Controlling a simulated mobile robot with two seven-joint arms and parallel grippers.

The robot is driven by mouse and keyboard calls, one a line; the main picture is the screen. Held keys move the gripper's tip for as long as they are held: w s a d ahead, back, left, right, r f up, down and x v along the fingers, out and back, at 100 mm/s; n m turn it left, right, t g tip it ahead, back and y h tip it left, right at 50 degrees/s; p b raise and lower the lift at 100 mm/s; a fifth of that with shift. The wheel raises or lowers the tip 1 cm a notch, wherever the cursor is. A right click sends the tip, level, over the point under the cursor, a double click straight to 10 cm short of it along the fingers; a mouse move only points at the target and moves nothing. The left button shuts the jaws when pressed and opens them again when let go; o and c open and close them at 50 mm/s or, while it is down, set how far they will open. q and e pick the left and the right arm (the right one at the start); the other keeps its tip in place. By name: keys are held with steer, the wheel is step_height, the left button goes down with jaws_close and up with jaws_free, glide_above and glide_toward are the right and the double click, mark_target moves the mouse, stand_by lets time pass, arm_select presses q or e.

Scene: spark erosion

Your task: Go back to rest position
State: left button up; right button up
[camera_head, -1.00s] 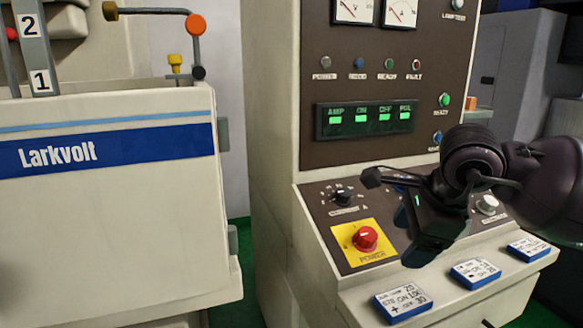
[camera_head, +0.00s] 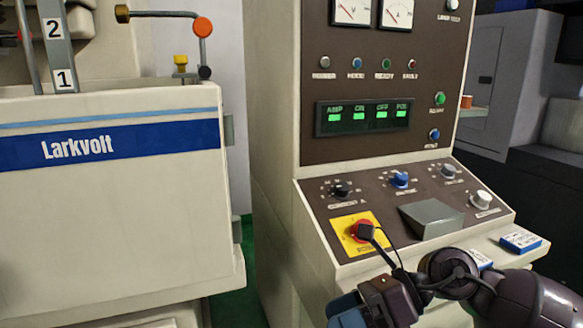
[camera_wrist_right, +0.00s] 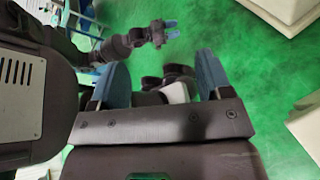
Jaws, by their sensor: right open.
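My right gripper (camera_head: 345,312) is low in the head view, in front of the control cabinet's lower front, partly cut off by the bottom edge. In the right wrist view its two blue fingers (camera_wrist_right: 167,78) stand wide apart with nothing between them, over the green floor. A dark piece on my right arm overlaps the red power knob (camera_head: 357,228) in the picture. Another gripper with blue fingertips, apparently my left (camera_wrist_right: 172,29), shows small at the top of the right wrist view. Its opening is too small to judge. It is not in the head view.
The control cabinet (camera_head: 272,150) has a sloped panel with a blue knob (camera_head: 400,179) and a grey wedge-shaped piece (camera_head: 432,217). A blue-edged label block (camera_head: 520,243) lies on its ledge. The Larkvolt machine (camera_head: 110,235) stands at left. Green floor (camera_wrist_right: 285,75) is open below.

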steer(key=d+f+m+t+h, duration=0.2)
steer(key=d+f+m+t, duration=0.4)
steer(key=m, duration=0.5)
steer(key=d+f+m+t+h, duration=0.2)
steer(key=f+m+t, duration=0.2)
steer(key=m+t, duration=0.55)
steer(key=d+f+m+t+h, duration=0.1)
steer(key=d+f+m+t, duration=0.35)
steer(key=m, duration=0.95)
arm_select(q)
steer(key=shift+s, duration=0.2)
arm_select(e)
steer(key=s+d+f+m+g+h, duration=0.3)
steer(key=s+f+m, duration=0.3)
steer(key=f, duration=0.3)
steer(key=s+d+f+m+g+h, duration=0.4)
steer(key=s+f+m, duration=0.3)
steer(key=s+f, duration=0.2)
steer(key=shift+s+d+f+h, duration=0.15)
steer(key=shift+d+f+h, duration=0.15)
steer(key=shift+h, duration=0.5)
arm_select(q)
steer(key=shift+r, duration=0.1)
arm_select(e)
steer(key=shift+r, duration=0.15)
